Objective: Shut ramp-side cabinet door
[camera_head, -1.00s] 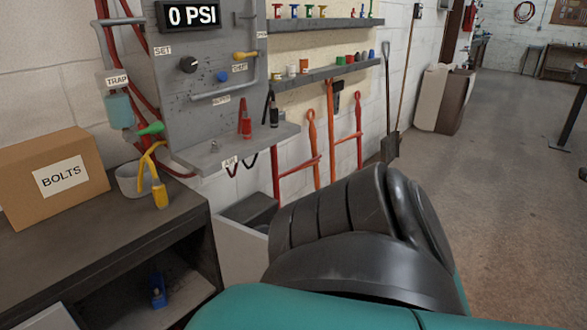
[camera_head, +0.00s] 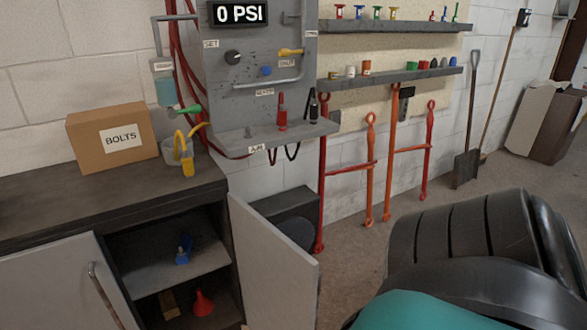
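The low cabinet (camera_head: 25,235) stands at lower left with a dark top. Its right door (camera_head: 275,265) is open, swung out from the hinge at the cabinet's right edge. Its left door (camera_head: 50,290) has a bar handle (camera_head: 103,295) and looks flush with the front. I cannot tell from labels which door is ramp-side. Inside the open compartment are a blue item (camera_head: 184,250) on the shelf and a red funnel (camera_head: 203,303) below. Neither gripper is in view. Only a black and teal arm part of mine fills the lower right.
A dark grey box-like object (camera_head: 285,203) stands behind the open door. A BOLTS box (camera_head: 112,138) and a small grey pot (camera_head: 178,155) are on the cabinet top. Red and orange bars (camera_head: 371,170) and a shovel (camera_head: 466,160) lean on the wall. Some floor right of the door is clear.

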